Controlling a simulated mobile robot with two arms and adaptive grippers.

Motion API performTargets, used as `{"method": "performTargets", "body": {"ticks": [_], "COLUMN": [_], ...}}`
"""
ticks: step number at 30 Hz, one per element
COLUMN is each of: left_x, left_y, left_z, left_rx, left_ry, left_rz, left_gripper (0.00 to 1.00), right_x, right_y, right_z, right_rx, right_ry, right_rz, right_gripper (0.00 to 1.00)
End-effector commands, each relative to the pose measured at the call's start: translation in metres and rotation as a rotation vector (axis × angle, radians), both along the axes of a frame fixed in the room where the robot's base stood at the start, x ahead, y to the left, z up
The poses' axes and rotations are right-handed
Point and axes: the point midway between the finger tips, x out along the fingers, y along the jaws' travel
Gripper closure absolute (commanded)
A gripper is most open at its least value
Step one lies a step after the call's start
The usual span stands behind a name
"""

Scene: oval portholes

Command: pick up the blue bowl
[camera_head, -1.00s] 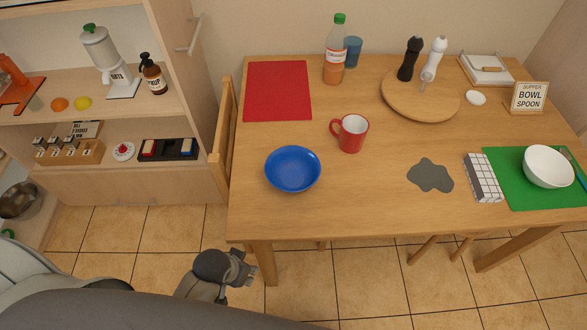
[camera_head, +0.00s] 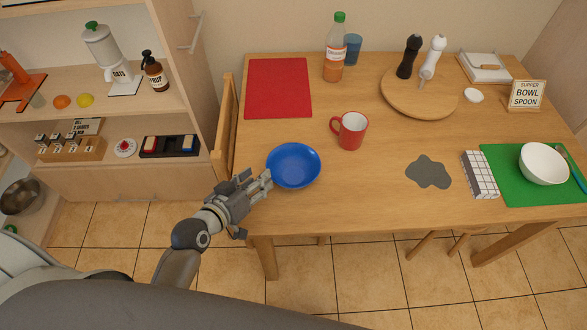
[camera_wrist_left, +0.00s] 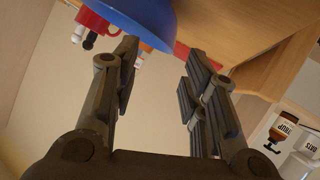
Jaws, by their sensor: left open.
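The blue bowl (camera_head: 294,166) stands upright and empty on the wooden table, near its left front part. My left gripper (camera_head: 264,183) is open at the bowl's left front side, with its fingertips close to the rim. In the left wrist view the bowl (camera_wrist_left: 146,18) shows at the top, beyond the open fingers of the gripper (camera_wrist_left: 160,70), with nothing between them. I cannot tell whether a fingertip touches the bowl. My right gripper is not in view.
A red mug (camera_head: 350,130) stands right of the bowl, and a red mat (camera_head: 278,88) lies behind it. A grey patch (camera_head: 428,172) and a green mat (camera_head: 510,190) with a white bowl (camera_head: 543,164) are further right. A chair (camera_head: 226,125) stands at the table's left edge.

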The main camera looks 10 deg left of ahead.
Motion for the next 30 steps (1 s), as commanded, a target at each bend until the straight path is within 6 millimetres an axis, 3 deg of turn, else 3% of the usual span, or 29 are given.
{"method": "performTargets", "body": {"ticks": [6, 15, 23, 30], "left_x": [0.018, 0.053, 0.065, 0.090], "left_y": [0.007, -0.001, -0.003, -0.005], "left_z": [0.004, -0.010, -0.016, -0.030], "left_rx": [-0.029, -0.029, -0.027, -0.027], "left_ry": [-0.053, -0.052, -0.051, -0.049], "left_rz": [0.042, 0.041, 0.039, 0.039], "left_gripper": [0.60, 0.60, 0.60, 0.60], "right_x": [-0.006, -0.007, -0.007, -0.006], "right_y": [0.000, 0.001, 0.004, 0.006], "right_z": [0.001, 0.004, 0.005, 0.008], "right_rx": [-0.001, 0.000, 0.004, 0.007], "right_ry": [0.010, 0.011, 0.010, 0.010], "right_rz": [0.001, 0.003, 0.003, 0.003], "right_gripper": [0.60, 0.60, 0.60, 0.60]}}
